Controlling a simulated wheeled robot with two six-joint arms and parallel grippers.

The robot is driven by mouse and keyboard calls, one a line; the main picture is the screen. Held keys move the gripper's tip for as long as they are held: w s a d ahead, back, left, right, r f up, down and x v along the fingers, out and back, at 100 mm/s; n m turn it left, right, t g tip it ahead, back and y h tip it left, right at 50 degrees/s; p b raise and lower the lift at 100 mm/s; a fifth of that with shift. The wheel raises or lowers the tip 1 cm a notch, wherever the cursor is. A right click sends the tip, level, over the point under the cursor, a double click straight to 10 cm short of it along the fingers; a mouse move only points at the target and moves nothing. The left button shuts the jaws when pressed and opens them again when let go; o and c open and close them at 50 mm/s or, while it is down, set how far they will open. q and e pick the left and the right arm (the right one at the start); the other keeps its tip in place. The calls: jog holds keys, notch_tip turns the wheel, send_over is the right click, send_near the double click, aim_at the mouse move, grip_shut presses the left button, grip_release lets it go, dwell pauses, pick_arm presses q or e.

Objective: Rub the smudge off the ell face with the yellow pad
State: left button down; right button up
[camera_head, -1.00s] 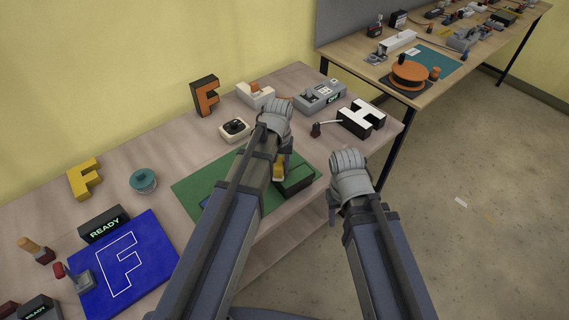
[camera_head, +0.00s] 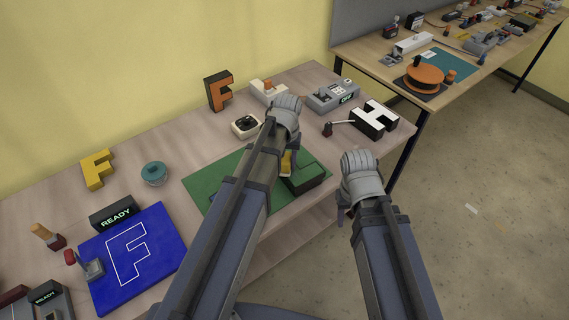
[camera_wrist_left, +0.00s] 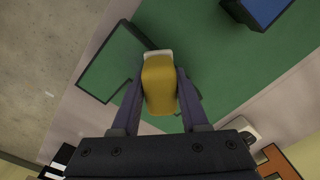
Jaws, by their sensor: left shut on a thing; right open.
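The ell is a dark-sided block with a green face (camera_head: 306,180), lying on the green mat (camera_head: 205,185). The left wrist view shows its green face (camera_wrist_left: 108,66) at the left, partly behind my gripper. My left gripper (camera_head: 288,158) is shut on the yellow pad (camera_wrist_left: 160,90), which has a pale far end. I cannot make out a smudge. My right gripper (camera_head: 345,214) is open and empty, off the table's front edge.
A blue-topped block (camera_wrist_left: 262,10) is on the mat, hidden by my arm in the head view. A white-faced H (camera_head: 375,117), an orange-faced F (camera_head: 219,92), a joystick box (camera_head: 245,124) and a switch box (camera_head: 333,96) stand behind. A blue board (camera_head: 160,245) lies left.

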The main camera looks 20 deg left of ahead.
pick_arm(q)
jog(key=shift+w+d, duration=1.15)
jog(key=shift+w, duration=0.15)
jog(key=shift+a, duration=0.1)
jog(key=shift+w+a, duration=0.4)
jog(key=shift+a, duration=0.05)
jog(key=shift+s+a, duration=1.5)
notch_tip(320, 180, up, 6)
jog(key=p, duration=0.6)
jog(key=shift+d, duration=0.1)
jog(key=shift+r, duration=0.1)
